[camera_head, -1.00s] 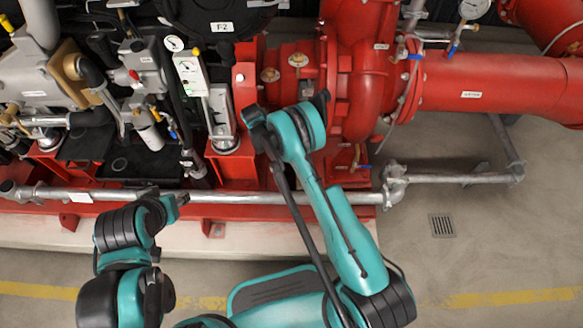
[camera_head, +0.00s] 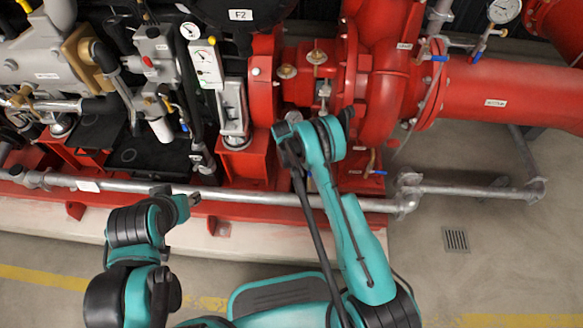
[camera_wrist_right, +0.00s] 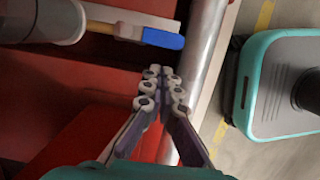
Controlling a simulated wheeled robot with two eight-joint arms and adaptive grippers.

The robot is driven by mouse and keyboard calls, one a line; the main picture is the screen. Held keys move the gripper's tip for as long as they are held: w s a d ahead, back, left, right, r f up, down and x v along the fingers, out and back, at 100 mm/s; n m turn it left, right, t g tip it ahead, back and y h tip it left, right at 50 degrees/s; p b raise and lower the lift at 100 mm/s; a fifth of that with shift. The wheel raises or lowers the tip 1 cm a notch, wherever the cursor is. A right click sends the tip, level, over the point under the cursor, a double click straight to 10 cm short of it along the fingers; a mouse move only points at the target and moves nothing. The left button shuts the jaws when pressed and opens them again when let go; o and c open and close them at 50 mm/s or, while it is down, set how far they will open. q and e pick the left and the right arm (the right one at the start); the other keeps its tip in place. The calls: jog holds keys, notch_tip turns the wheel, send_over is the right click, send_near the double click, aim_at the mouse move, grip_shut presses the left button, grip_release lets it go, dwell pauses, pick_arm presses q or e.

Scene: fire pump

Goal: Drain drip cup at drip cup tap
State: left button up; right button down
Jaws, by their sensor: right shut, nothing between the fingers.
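A tap with a blue lever (camera_wrist_right: 163,38) and a yellowish stem shows at the top of the right wrist view. A grey cylindrical body (camera_wrist_right: 45,18) is at its left end. My right gripper (camera_wrist_right: 161,76) is shut and empty, its fingertips just below the lever in the picture and apart from it. In the head view the right gripper is hidden behind its wrist, over the red pump base (camera_head: 250,165). My left gripper (camera_head: 192,199) is small at lower left, before the long pipe; its jaw state is unclear. No label identifies the drip cup.
A long silver pipe (camera_head: 245,200) runs along the base front and passes close beside the right fingers (camera_wrist_right: 205,45). Another blue-handled tap (camera_head: 374,173) sits at the pump's lower right. The floor around the drain grate (camera_head: 456,239) is clear.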

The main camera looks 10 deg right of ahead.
jog(key=shift+s+d, duration=0.25)
jog(key=shift+d, duration=0.6)
